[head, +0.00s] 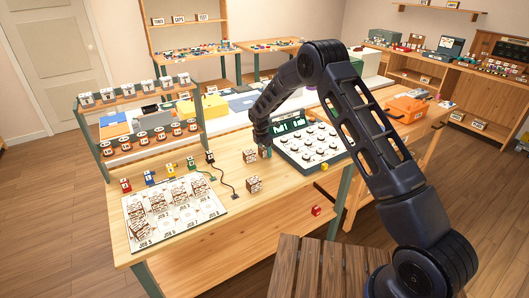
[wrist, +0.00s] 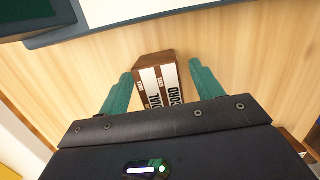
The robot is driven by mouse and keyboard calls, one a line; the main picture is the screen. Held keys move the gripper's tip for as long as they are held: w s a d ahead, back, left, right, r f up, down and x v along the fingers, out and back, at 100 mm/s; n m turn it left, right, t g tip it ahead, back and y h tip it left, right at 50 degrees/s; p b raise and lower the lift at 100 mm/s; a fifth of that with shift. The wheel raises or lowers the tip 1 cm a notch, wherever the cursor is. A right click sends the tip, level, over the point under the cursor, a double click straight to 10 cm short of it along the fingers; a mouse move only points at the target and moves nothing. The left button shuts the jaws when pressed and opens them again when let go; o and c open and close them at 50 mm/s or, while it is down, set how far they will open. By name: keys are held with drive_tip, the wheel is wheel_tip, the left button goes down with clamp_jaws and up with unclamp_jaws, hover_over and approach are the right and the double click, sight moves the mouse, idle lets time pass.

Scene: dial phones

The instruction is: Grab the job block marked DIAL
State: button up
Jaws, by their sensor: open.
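In the wrist view a brown block (wrist: 157,68) with white strips lettered DIAL and CORD sits on the wooden table. My gripper (wrist: 161,78) is open, with one green finger on each side of this block; small gaps show between fingers and block. In the head view my gripper (head: 263,149) points down at the table beside the phone panel, and a brown-and-white block (head: 249,156) shows just left of it. Another such block (head: 254,184) stands nearer the front. More similar blocks (head: 140,228) lie on the white job mat (head: 207,213); their lettering is too small to read.
The grey panel (head: 290,154) with round dials and a green display stands right of my gripper. Small coloured pieces and a black cord (head: 225,187) lie left. A two-tier rack (head: 102,153) stands behind. A red cube (head: 316,210) lies below the tabletop.

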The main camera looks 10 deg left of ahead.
drive_tip(key=c, duration=1.1)
drive_tip(key=shift+r, duration=0.1)
